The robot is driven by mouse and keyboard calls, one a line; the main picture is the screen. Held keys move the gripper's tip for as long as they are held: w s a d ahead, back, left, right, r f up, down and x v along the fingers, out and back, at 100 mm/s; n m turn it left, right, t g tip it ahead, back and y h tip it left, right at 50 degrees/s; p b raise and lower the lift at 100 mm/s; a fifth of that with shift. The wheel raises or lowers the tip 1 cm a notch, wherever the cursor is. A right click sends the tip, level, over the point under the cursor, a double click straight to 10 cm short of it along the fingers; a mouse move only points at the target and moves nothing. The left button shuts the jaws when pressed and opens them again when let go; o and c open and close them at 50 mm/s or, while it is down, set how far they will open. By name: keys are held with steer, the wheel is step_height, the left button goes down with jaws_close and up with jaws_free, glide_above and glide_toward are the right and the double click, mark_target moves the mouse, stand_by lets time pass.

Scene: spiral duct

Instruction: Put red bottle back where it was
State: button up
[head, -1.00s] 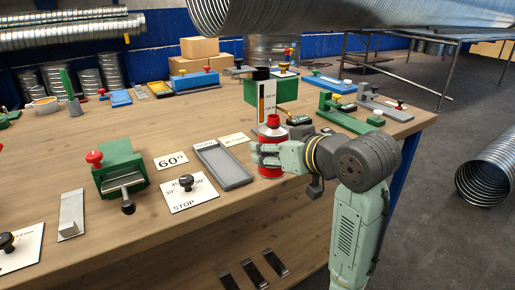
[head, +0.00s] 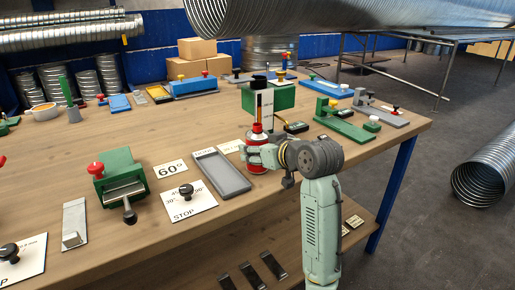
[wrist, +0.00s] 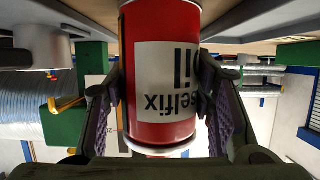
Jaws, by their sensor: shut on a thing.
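The red bottle (head: 257,141) is a small red can with a red cap and a white label, standing upright near the right front part of the workbench. My gripper (head: 257,155) is around it from the right, its fingers closed on the sides. In the wrist view the red bottle (wrist: 162,70) fills the middle and appears upside down, its label partly reading "selfix Oil". The fingers of my gripper (wrist: 160,105) press on both sides of it. I cannot tell whether its base touches the bench.
A grey tray (head: 246,185) lies left of the bottle on the wooden workbench (head: 120,265). A green fixture (head: 345,124) is to the right. Bare bench lies in front of the tray.

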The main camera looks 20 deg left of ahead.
steer(key=shift+f, duration=0.1)
steer(key=o, duration=1.4)
